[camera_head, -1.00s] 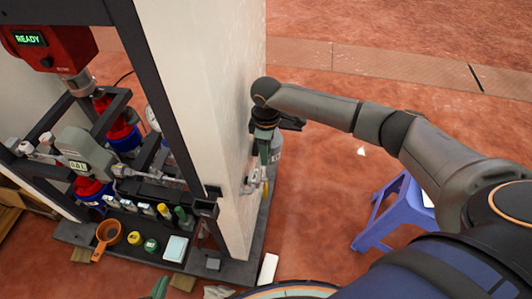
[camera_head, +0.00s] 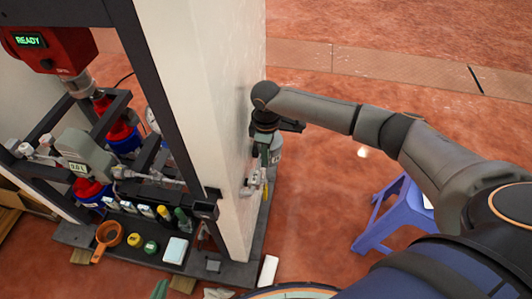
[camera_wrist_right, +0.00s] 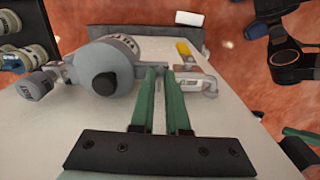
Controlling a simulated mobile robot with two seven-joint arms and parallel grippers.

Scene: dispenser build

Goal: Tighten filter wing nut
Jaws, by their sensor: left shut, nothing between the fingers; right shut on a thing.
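The filter is a grey rounded housing with a white label, on the side of the white column; it fills the upper left of the right wrist view (camera_wrist_right: 108,62). My right gripper (camera_head: 263,174) reaches down along the column beside it. In the right wrist view its green fingers (camera_wrist_right: 161,72) are close together at the fitting right of the housing and are shut on a small part there. This seems to be the wing nut, mostly hidden between the fingertips. My left gripper (camera_head: 160,290) shows only as a green tip at the bottom edge, shut and empty.
The white column (camera_head: 195,110) stands close beside my right gripper. A yellow-handled valve (camera_wrist_right: 184,48) is near the fingertips. The dispenser frame (camera_head: 160,90) is to the left. A blue stool (camera_head: 392,215) stands right on open floor.

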